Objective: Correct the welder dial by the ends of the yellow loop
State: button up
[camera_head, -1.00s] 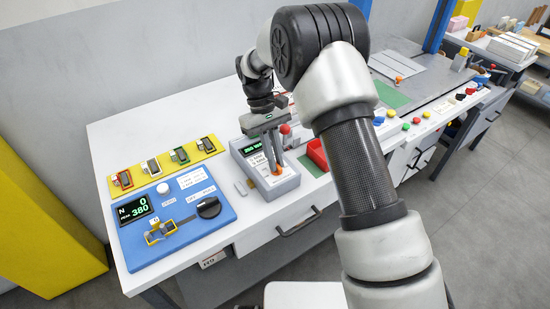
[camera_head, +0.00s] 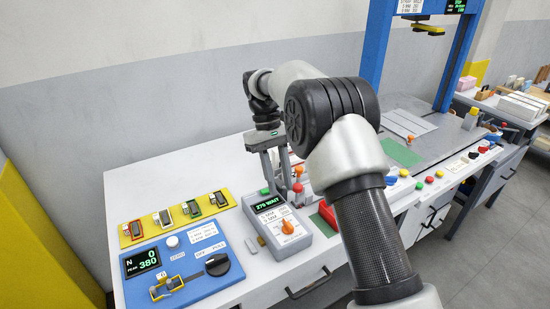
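The welder box (camera_head: 283,243) is grey, with a lit display (camera_head: 276,201) that seems to read "270 WAIT". Its orange dial (camera_head: 288,226) sits on a white scale panel. My gripper (camera_head: 277,190) points down above the back of the box, clear of the dial. Its two fingers are apart with a gap between them, and I see nothing held. A yellow loop (camera_head: 157,293) lies at the front of the blue tester (camera_head: 205,288), around a grey piece; its ends are too small to judge. The tester display (camera_head: 142,262) shows N 0 and PEAK 380.
Several coloured loops sit on a yellow strip (camera_head: 150,237) behind the tester. A red-topped lever (camera_head: 298,187) stands close to my gripper's right finger. A red tray (camera_head: 328,213) lies right of the box. A blue frame (camera_head: 376,50) rises behind my arm.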

jog(key=p+v, duration=0.1)
jog(key=v, duration=0.5)
jog(key=shift+r, duration=0.2)
jog(key=shift+w+a, duration=0.1)
